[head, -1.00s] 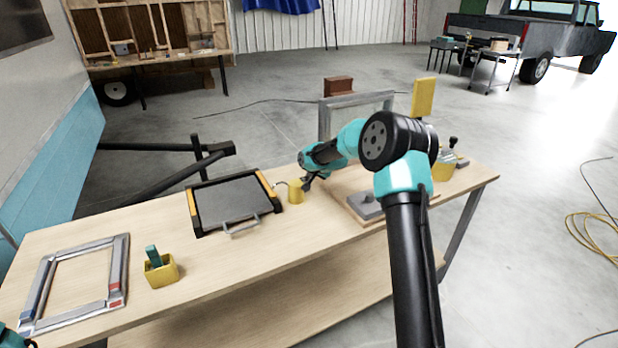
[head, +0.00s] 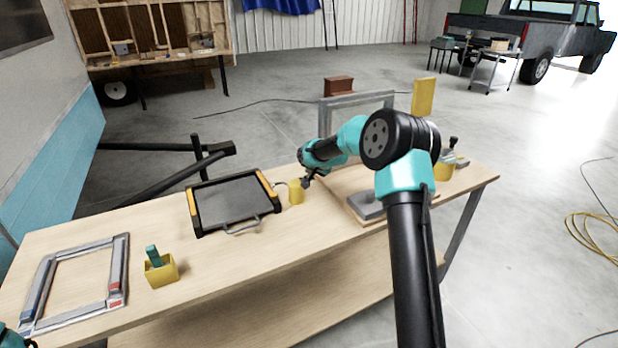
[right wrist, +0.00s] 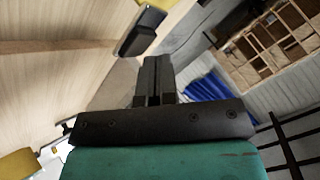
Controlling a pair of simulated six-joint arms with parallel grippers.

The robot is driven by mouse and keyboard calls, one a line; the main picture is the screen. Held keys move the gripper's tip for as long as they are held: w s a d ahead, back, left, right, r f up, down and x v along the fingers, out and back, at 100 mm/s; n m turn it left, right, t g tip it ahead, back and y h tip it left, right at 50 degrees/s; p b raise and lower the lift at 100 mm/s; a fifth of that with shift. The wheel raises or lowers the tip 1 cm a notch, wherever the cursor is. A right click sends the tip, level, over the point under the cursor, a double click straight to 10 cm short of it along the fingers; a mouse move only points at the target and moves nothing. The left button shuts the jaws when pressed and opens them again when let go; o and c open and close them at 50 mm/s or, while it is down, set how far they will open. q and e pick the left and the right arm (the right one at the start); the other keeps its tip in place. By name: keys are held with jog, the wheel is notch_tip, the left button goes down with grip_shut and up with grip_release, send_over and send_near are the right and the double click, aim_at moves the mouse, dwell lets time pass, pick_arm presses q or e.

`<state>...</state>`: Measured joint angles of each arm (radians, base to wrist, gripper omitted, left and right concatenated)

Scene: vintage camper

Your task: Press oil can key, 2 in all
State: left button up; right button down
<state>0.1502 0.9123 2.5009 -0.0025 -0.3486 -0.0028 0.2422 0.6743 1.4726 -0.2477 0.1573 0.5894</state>
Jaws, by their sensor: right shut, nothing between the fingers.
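The oil can (head: 296,191) is a small yellow can with a thin spout pointing left. It stands upright on the wooden workbench, just right of the black tray. My right gripper (head: 308,183) is close beside the can's upper right side; I cannot tell whether it touches. In the right wrist view its fingers (right wrist: 152,78) are shut together with nothing between them. The can's key cannot be made out. Only a teal bit of my left arm shows at the lower left corner of the head view; its gripper is out of view.
The workbench (head: 215,262) holds a black tray (head: 238,203) with yellow sides, a yellow box (head: 162,272) with a green piece, and a metal frame (head: 118,265) at left. A grey block (head: 366,207) lies on a board at right. Bare wood is free in the front middle.

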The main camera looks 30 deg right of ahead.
jog(key=shift+r, duration=0.25)
jog(key=shift+r, duration=2.55)
